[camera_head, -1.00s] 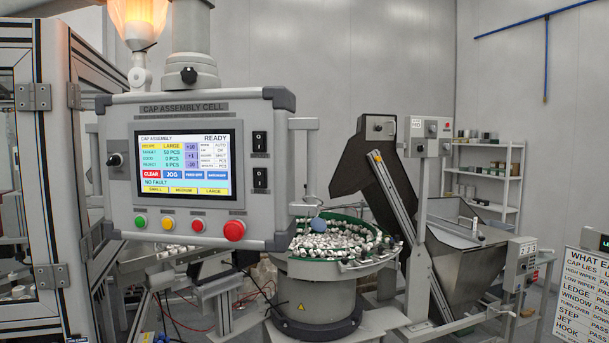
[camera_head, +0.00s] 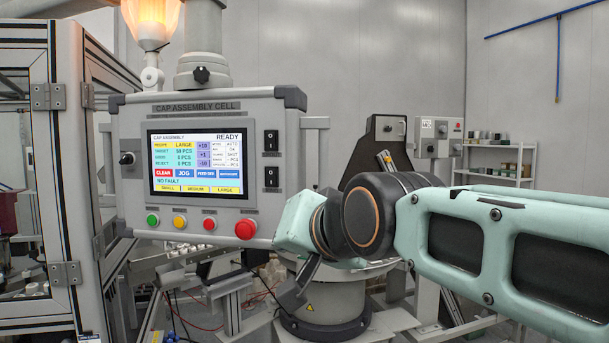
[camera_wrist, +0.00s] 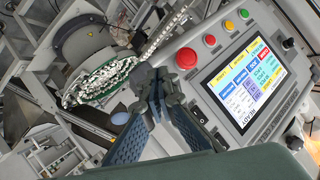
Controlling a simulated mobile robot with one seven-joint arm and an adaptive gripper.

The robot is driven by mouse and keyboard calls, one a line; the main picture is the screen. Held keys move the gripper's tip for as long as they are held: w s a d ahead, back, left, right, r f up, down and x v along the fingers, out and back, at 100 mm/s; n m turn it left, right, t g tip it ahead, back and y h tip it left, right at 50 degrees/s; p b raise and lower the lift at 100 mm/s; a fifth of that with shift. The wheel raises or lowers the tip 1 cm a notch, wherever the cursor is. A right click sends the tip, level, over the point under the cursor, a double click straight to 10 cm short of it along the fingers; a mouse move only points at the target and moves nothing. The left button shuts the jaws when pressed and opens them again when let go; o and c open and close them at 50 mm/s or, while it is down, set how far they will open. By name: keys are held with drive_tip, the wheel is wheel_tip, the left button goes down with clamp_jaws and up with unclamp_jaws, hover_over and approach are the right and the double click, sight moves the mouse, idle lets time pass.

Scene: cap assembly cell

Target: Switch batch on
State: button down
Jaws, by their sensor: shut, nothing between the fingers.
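The grey control panel (camera_head: 215,103) stands left of centre in the head view, with a lit touchscreen (camera_head: 195,163) reading READY and NO FAULT. To the right of the screen are two black rocker switches, an upper one (camera_head: 270,140) and a lower one (camera_head: 271,178). Their labels are too small to read. My gripper (camera_wrist: 157,76) is shut and empty in the wrist view, its fingers near the panel edge beside the red mushroom button (camera_wrist: 186,58). In the head view, the gripper end lies below and right of the panel, apart from the switches.
Green (camera_head: 153,220), yellow (camera_head: 180,222) and red (camera_head: 209,224) buttons line the panel's bottom edge. A black selector knob (camera_head: 127,158) is on its left. The bowl feeder (camera_head: 325,297) stands behind my arm. A glazed enclosure (camera_head: 62,180) borders the left.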

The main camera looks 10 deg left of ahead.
sight(224, 177)
drive_tip(key=s+a+r+y, duration=0.2)
drive_tip(key=a+r+y, duration=0.2)
drive_tip(key=a+r, duration=0.5)
drive_tip(key=a, duration=0.4)
drive_tip(key=shift+r+n, duration=0.15)
drive_tip(key=shift+n, duration=0.15)
drive_tip(key=w+b, duration=0.1)
drive_tip(key=w, duration=0.1)
drive_tip(key=w+b, duration=0.2)
drive_tip(key=w, duration=0.1)
drive_tip(key=w+b, duration=0.2)
drive_tip(key=w, duration=0.1)
drive_tip(key=shift+a+f, duration=0.1)
drive_tip(key=shift+f, duration=0.2)
drive_tip(key=shift+w+r+b, duration=0.25)
drive_tip(key=shift+w+b, duration=0.05)
drive_tip(key=shift+b, duration=0.25)
idle(0.4)
